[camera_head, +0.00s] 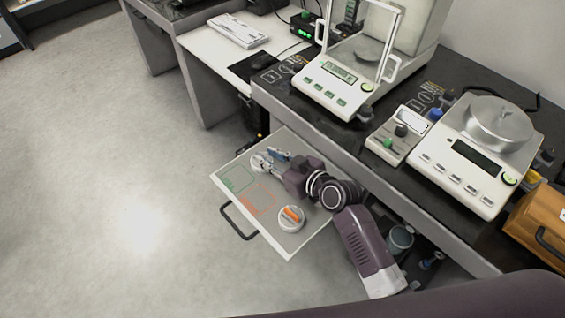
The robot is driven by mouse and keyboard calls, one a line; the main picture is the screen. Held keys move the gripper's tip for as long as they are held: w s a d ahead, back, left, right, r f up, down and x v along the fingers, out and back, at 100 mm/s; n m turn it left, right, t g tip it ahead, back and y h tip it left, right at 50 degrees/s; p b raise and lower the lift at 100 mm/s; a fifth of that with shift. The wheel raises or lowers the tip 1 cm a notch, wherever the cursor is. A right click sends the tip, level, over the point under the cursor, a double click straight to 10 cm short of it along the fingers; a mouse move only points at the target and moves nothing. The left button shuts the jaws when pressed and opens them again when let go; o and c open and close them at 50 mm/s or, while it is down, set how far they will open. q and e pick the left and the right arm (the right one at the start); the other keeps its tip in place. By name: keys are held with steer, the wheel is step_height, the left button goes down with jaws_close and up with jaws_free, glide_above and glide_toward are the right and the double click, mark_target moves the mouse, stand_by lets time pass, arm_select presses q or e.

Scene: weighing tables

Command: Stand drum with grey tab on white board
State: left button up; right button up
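A pale pull-out board (280,240) with a white rim sticks out below the bench edge; it may be the white board. A small round whitish piece (259,163), perhaps the drum with the grey tab, is at its far left part. My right gripper (271,167) reaches over the board from the right, with its tips at this piece. Whether the fingers are closed on it is too small to tell. A white drum with an orange tab (291,217) stands on the near part of the board. My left gripper is out of view.
Green (235,180) and orange (259,200) outlines mark the board, and a dark handle (237,222) is on its front. An enclosed balance (335,88) and an open balance (474,158) stand on the bench. The floor on the left is free.

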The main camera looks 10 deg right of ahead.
steer(key=v, duration=0.7)
steer(key=shift+s, duration=0.1)
